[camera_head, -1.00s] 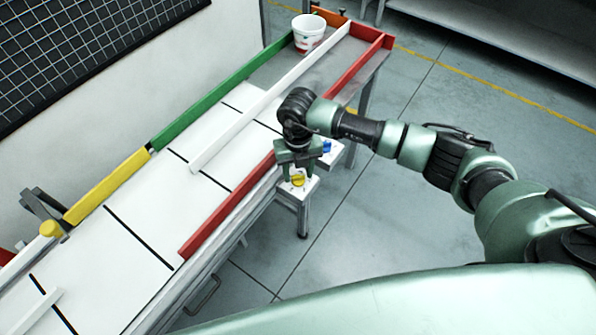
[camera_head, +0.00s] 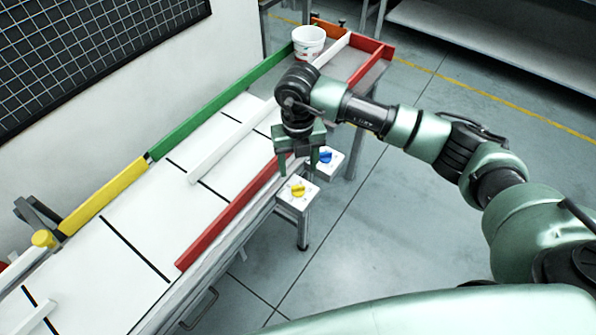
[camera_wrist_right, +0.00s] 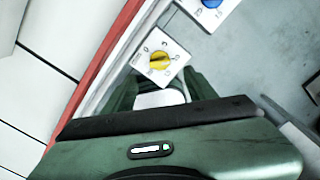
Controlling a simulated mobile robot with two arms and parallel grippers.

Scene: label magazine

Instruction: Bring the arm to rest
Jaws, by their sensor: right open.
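My right arm reaches in from the right in the head view. My right gripper (camera_head: 297,165) points down over the red rail at the table's near edge, open and with nothing seen between its fingers. Just in front of it is a box with a yellow knob (camera_head: 298,190), and beside it a box with a blue knob (camera_head: 325,157). In the right wrist view the yellow knob (camera_wrist_right: 159,59) is just beyond the gripper, apart from it, and the blue knob (camera_wrist_right: 211,2) is at the top edge. My left gripper is not in view.
The long white table (camera_head: 135,235) has a green rail (camera_head: 205,115), a yellow rail (camera_head: 105,193) and a red rail (camera_head: 225,225). A white divider (camera_head: 232,146) runs along it. A white cup (camera_head: 308,43) stands at the far end. Open floor (camera_head: 400,230) lies to the right.

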